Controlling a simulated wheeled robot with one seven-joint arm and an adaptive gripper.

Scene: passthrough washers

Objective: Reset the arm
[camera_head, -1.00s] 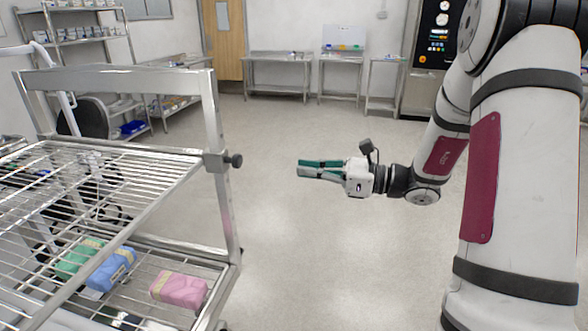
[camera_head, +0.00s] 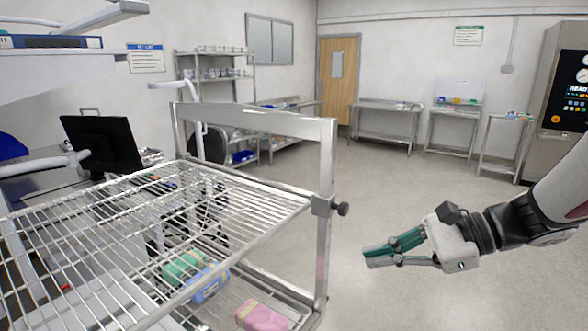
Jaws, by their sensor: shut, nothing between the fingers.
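My gripper (camera_head: 368,258) is at the lower right of the head view, with green-lined fingers pointing left. The fingers are together and nothing shows between them. It hangs over open floor, to the right of the metal rack cart and apart from it. My arm reaches in from the right edge, and its upper part is out of view.
The wire rack cart (camera_head: 327,178) stands at left, with a black knob on its post. Green, blue (camera_head: 209,285) and pink (camera_head: 262,315) packs lie on its lower shelf. A monitor (camera_head: 101,144) is behind it. Steel tables (camera_head: 385,106) line the far wall. The middle floor is clear.

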